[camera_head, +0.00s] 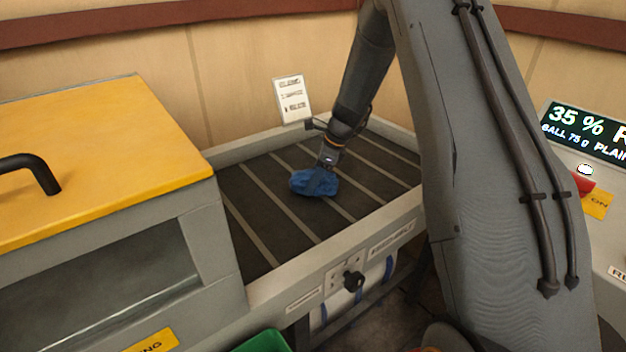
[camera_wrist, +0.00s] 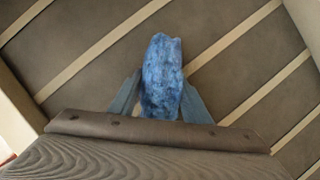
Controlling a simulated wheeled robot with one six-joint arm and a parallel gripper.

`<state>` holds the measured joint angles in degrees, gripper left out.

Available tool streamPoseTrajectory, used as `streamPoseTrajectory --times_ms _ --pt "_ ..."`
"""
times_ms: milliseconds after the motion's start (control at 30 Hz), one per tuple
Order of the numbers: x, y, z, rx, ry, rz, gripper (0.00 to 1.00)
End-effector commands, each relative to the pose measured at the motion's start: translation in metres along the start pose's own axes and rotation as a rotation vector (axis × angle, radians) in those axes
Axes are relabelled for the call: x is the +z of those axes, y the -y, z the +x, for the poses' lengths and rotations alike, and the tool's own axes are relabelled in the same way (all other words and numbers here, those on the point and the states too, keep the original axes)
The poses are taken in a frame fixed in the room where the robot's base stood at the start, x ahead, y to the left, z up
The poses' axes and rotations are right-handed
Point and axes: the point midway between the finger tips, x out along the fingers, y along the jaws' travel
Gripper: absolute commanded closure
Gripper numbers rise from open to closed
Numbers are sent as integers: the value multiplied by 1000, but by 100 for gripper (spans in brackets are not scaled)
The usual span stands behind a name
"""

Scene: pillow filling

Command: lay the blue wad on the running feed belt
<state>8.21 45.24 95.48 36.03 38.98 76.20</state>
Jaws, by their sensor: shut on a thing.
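The blue wad (camera_head: 312,184) is at the end of my arm, over the middle of the feed belt in the head view. In the wrist view the wad (camera_wrist: 162,78) sits between the two fingers of my gripper (camera_wrist: 158,95), one on each side of it. My gripper (camera_head: 326,172) is shut on the wad and points down. The feed belt (camera_head: 262,215) is dark with pale cross strips and also fills the wrist view (camera_wrist: 230,75). Whether the wad touches the belt I cannot tell. Whether the belt is running cannot be seen from these frames.
A grey machine housing with a yellow lid (camera_head: 95,150) and a black handle stands at the belt's left end. Pale rails edge the belt. A small white card (camera_head: 292,98) stands behind it. A display (camera_head: 590,130) reading 35 % is at the right. A green container (camera_head: 262,342) is below.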

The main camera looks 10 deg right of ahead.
Motion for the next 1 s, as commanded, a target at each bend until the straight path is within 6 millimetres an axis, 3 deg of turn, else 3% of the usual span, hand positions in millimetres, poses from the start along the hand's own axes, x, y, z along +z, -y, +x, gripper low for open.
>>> streamPoseTrajectory --times_ms 100,133,233,633,767,1000 --pt "0 0 0 0 0 0 80" --pt "0 0 0 0 0 0 52" --pt "0 0 0 0 0 0 38" --pt "3 0 -8 -2 0 -1 38" --pt "5 2 -26 -4 2 0 38" --pt "4 2 -77 -5 1 0 38"
